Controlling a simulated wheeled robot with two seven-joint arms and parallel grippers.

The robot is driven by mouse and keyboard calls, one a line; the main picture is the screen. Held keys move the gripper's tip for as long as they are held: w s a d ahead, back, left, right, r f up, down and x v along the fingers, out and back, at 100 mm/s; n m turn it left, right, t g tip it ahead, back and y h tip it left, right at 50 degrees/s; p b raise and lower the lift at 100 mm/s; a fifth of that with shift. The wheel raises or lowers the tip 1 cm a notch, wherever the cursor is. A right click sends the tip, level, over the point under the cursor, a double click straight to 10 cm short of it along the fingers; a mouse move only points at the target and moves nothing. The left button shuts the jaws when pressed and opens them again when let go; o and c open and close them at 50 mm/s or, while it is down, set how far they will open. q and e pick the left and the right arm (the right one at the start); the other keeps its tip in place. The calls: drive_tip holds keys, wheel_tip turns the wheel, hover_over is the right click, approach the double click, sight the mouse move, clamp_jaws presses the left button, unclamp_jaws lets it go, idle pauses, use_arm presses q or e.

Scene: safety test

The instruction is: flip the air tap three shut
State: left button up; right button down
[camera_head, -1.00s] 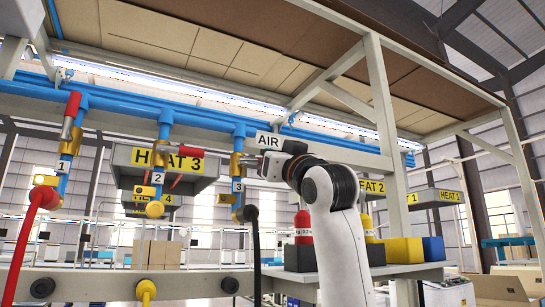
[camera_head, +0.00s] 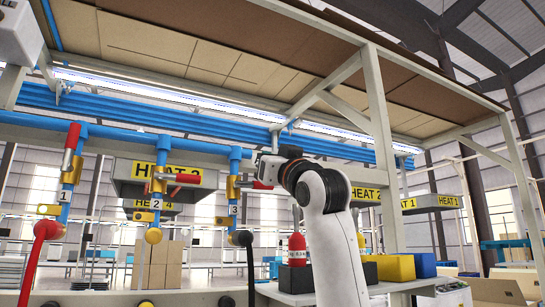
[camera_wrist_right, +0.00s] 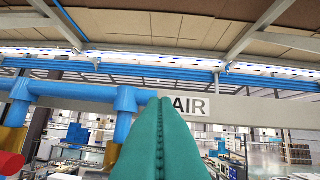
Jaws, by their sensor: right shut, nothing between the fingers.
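Air tap three (camera_head: 233,188) is a yellow valve on the third blue drop pipe, above the label "3". Its red lever (camera_head: 262,185) points sideways to the right, across the pipe. My right gripper (camera_head: 258,160) is shut and empty, just above and beside that lever. I cannot tell whether they touch. The right wrist view shows its teal fingers (camera_wrist_right: 160,135) pressed together right of the third drop pipe (camera_wrist_right: 125,115); the lever is hidden there. My left gripper is not in view.
Tap one's red lever (camera_head: 70,147) stands along its pipe. Tap two's red lever (camera_head: 185,178) points right. A blue header pipe (camera_head: 115,133) runs above the taps. The AIR sign (camera_wrist_right: 187,106) is behind my fingers. A frame post (camera_head: 383,150) stands to the right.

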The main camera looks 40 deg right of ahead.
drive_tip(key=b+v, duration=0.5)
drive_tip(key=v, duration=0.4)
drive_tip(key=shift+f, duration=0.45)
drive_tip(key=shift+w, duration=0.1)
